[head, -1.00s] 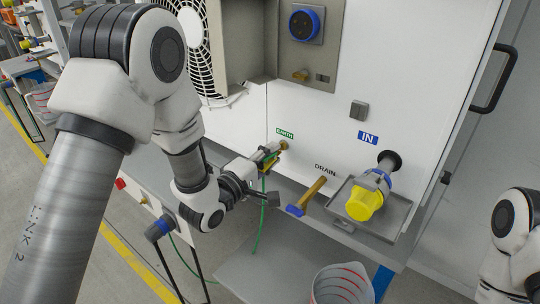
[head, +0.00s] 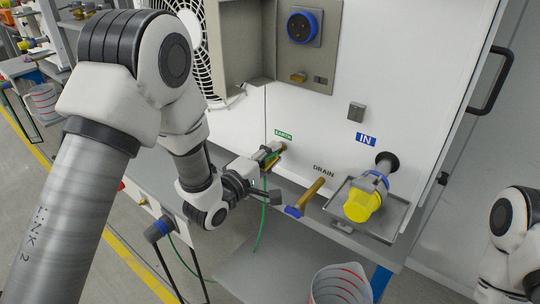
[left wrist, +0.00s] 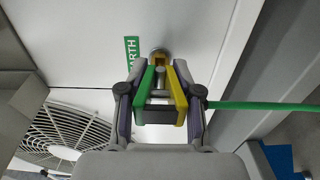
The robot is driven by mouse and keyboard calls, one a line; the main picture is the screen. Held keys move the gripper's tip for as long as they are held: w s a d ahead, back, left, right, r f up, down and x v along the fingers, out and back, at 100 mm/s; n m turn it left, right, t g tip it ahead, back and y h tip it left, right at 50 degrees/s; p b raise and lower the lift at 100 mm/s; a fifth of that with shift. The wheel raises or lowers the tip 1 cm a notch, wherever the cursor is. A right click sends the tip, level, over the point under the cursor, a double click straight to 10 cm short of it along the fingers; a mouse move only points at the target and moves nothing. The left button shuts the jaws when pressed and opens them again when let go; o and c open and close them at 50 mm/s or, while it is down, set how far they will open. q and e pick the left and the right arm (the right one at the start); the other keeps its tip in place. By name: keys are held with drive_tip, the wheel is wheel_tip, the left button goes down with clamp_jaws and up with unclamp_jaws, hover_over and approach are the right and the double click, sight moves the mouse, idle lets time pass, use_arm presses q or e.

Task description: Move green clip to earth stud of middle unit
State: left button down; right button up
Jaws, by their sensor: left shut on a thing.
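The green clip (left wrist: 146,92), with one green and one yellow side, is between the fingers of my left gripper (left wrist: 160,100) in the left wrist view. My left gripper (head: 268,156) is shut on it in front of the white unit panel. The brass earth stud (left wrist: 158,56) is at the clip's front end, beside the green EARTH label (left wrist: 132,60). The clip's tips are at or around the stud; I cannot tell whether they grip it. A green cable (head: 263,225) hangs from the clip. My right arm shows at the right edge, but its gripper is out of view.
Right of the stud are the brass drain pipe (head: 312,190) with a blue end and the yellow-capped IN port (head: 362,205) over a grey tray (head: 397,215). A bucket (head: 340,284) stands below. A fan grille (left wrist: 60,130) is nearby.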

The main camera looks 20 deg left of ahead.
use_arm(q)
drive_tip(key=c, duration=0.7)
unclamp_jaws()
drive_tip(key=v, duration=0.7)
drive_tip(key=shift+s+a, duration=0.1)
drive_tip(key=shift+s, duration=0.1)
